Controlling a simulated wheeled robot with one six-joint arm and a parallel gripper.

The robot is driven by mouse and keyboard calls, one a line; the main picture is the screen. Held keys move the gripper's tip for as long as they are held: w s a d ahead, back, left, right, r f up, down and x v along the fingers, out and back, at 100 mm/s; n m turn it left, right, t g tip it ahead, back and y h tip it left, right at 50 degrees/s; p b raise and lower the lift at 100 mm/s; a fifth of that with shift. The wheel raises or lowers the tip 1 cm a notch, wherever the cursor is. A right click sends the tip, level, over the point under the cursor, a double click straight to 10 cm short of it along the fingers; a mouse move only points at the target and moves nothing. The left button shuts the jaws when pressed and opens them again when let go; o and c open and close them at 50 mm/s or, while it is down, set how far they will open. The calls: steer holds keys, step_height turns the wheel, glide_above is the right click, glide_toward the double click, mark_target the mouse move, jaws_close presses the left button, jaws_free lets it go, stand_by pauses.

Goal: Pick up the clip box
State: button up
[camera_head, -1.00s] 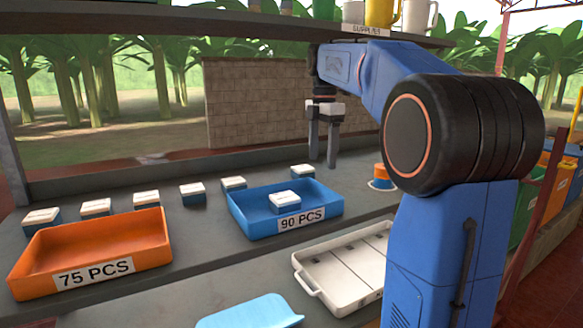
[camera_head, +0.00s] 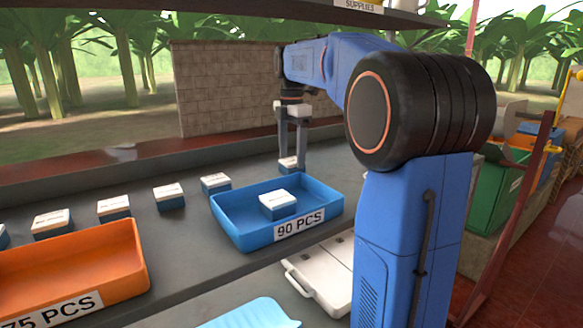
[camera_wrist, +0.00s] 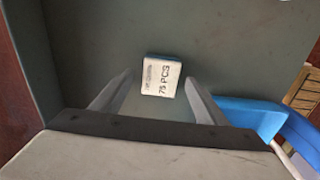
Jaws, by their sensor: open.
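A clip box (camera_head: 288,164) with a white lid and dark blue body stands on the grey bench behind the blue tray, partly hidden by my fingers. In the wrist view, the clip box (camera_wrist: 162,75) shows its white lid with a label that seems to read "75 PCS", upside down. My gripper (camera_head: 291,158) points down over this box and is open. In the wrist view, the fingers of my gripper (camera_wrist: 158,82) lie left and right of the box, with the box just past the tips. I cannot tell whether they touch it.
A blue tray (camera_head: 232,222) marked "90 PCS" holds one similar box (camera_head: 278,204) in front of my gripper. Several more boxes stand in a row to the left, including one nearby (camera_head: 215,183). An orange tray (camera_head: 125,270) is front left. A shelf (camera_head: 220,12) hangs above.

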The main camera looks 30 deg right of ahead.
steer(key=shift+f, duration=1.1)
steer(key=c, duration=1.2)
steer(key=shift+o, duration=0.2)
